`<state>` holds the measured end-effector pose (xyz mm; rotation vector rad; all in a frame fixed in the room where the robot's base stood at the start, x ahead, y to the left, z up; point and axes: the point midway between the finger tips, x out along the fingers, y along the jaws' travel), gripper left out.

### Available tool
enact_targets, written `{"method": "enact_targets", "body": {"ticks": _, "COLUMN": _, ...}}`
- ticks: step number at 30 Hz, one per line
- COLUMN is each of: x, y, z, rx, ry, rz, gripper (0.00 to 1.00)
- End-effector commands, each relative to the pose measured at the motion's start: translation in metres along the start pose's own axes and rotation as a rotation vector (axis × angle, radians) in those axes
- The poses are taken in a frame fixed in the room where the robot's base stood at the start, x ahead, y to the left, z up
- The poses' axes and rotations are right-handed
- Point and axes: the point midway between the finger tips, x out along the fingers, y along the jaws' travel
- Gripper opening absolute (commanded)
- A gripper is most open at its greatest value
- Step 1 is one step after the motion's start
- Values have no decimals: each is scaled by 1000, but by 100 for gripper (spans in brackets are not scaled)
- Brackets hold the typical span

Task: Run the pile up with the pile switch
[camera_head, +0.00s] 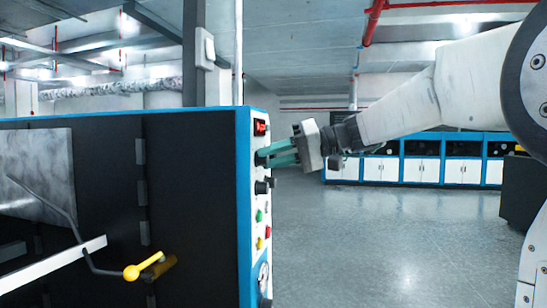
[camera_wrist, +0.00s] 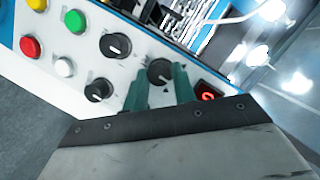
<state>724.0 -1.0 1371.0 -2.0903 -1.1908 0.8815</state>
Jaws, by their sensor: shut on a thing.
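A white control panel with a blue edge (camera_head: 242,200) is on the end of the dark machine. My gripper (camera_head: 262,157) reaches it from the right, near its top, just below a red display (camera_head: 260,127). In the wrist view my gripper (camera_wrist: 161,85) has its two green fingers on either side of a black rotary knob (camera_wrist: 160,71), shut on it. The knob has a pale pointer mark. The red display also shows in the wrist view (camera_wrist: 208,92), right of the fingers. Labels are too small to read, so I cannot tell which knob is the pile switch. No pile is clearly visible.
Other black knobs (camera_wrist: 115,46) and green, red, white and yellow buttons (camera_wrist: 75,21) sit close beside the held knob. A crank with a yellow handle (camera_head: 132,272) sticks out of the machine's side. The grey floor (camera_head: 390,230) to the right is clear.

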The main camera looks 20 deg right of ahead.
Motion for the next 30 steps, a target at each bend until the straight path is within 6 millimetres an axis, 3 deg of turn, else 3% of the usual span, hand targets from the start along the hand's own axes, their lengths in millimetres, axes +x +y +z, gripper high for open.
{"method": "enact_targets", "body": {"ticks": 30, "x": 0, "y": 6, "z": 1, "rx": 660, "ry": -39, "rz": -229, "gripper": 4}}
